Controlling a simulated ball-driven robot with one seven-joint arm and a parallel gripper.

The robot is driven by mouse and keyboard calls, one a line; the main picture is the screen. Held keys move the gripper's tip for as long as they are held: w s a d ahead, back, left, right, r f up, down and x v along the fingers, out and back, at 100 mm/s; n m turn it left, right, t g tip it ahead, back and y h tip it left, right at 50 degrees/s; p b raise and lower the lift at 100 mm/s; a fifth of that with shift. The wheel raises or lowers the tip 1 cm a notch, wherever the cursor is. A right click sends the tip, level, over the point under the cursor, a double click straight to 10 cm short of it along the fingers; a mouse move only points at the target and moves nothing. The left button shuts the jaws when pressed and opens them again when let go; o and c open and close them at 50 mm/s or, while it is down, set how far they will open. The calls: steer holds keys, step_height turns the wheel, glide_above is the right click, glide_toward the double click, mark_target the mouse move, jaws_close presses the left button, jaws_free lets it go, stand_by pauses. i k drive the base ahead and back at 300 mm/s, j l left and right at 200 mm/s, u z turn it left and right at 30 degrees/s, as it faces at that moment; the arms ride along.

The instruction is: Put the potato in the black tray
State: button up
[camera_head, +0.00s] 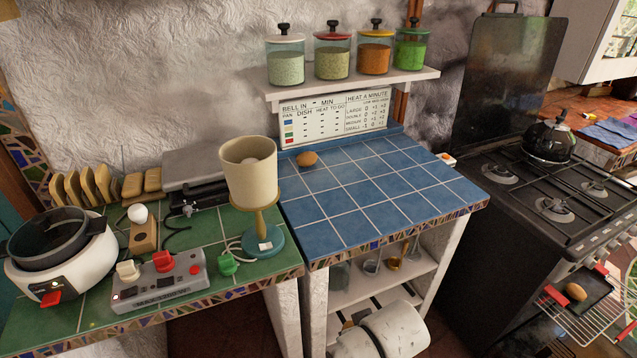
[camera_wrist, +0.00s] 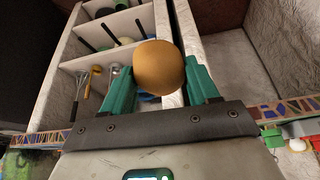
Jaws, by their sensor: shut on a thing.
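My gripper (camera_wrist: 158,80) is shut on a round brown potato (camera_wrist: 158,66), held between its two green fingers in the wrist view. Neither the fingers nor the held potato can be made out in the head view. The black tray (camera_head: 594,284) lies on a wire rack at the open oven at the far right of the head view. A brown potato-like thing (camera_head: 576,292) lies on it. Another brown potato-like thing (camera_head: 307,159) lies on the blue-tiled counter (camera_head: 385,212) near the wall. The tray does not show in the wrist view.
The black stove (camera_head: 535,215) bears a dark kettle (camera_head: 549,140). Left of the blue counter, a lamp (camera_head: 258,185), a grey switch box (camera_head: 160,282) and a white cooker (camera_head: 62,258) crowd the green counter. White shelves (camera_wrist: 100,60) with utensils lie behind the held potato.

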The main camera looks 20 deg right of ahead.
mark_target(580, 280)
steer(key=k+l, duration=0.1)
steer(key=l, duration=0.3)
steer(key=k+l+u, duration=0.1)
steer(key=l, duration=0.3)
steer(key=k+l, duration=0.15)
steer(key=l, duration=0.25)
steer(key=k+l+u, duration=0.1)
steer(key=l, duration=0.25)
steer(key=k+l, duration=0.2)
steer(key=l, duration=0.2)
steer(key=k+l, duration=0.1)
steer(key=l, duration=0.9)
steer(key=k+l+u, duration=0.15)
steer(key=l, duration=1)
steer(key=k+l+u, duration=0.15)
steer(key=l, duration=0.4)
